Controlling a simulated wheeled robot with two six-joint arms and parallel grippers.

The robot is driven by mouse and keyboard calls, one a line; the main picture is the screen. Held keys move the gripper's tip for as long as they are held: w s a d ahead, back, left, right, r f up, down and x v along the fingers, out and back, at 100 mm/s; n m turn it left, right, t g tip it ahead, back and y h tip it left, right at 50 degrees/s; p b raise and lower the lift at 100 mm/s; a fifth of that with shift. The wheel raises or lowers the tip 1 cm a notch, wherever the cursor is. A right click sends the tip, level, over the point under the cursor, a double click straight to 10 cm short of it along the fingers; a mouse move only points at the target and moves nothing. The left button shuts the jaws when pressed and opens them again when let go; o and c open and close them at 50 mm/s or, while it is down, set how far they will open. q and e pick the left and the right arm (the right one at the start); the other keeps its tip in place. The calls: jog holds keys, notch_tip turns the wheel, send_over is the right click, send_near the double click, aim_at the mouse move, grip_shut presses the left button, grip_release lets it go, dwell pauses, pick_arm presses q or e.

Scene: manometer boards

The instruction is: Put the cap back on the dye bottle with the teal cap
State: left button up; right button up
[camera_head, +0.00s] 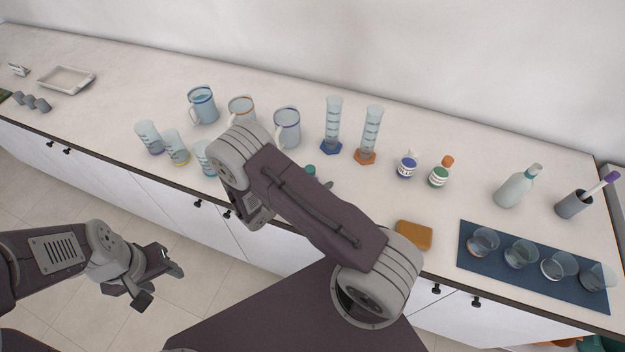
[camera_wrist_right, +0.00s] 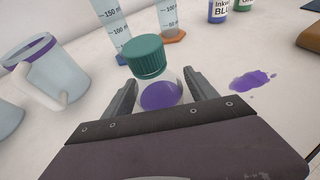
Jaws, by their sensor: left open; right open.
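The dye bottle (camera_wrist_right: 160,97) is small and clear with purple dye in it. It stands between the fingers of my open right gripper (camera_wrist_right: 160,84) in the right wrist view. The teal cap (camera_wrist_right: 145,57) shows at the top of the bottle, in line with it; I cannot tell whether it is seated. In the head view only a bit of the teal cap (camera_head: 310,170) shows past my right arm, which hides the bottle and most of that gripper. My left gripper (camera_head: 160,282) is open and empty over the floor, in front of the counter.
A purple spill (camera_wrist_right: 252,80) lies on the counter right of the bottle. Mugs (camera_head: 287,127), beakers (camera_head: 175,147) and measuring cylinders (camera_head: 333,125) stand around it. An orange-brown block (camera_head: 413,235) and a blue mat (camera_head: 480,262) with several cups lie to the right.

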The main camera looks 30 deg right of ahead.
jog(key=shift+a+r, duration=0.2)
jog(key=shift+a, duration=0.1)
jog(key=b+v, duration=0.2)
jog(key=v, duration=0.8)
jog(key=shift+s+a, duration=0.1)
jog(key=shift+a, duration=0.05)
jog(key=shift+s+a+r, duration=0.2)
jog(key=shift+a+r, duration=0.15)
jog(key=shift+a, duration=0.1)
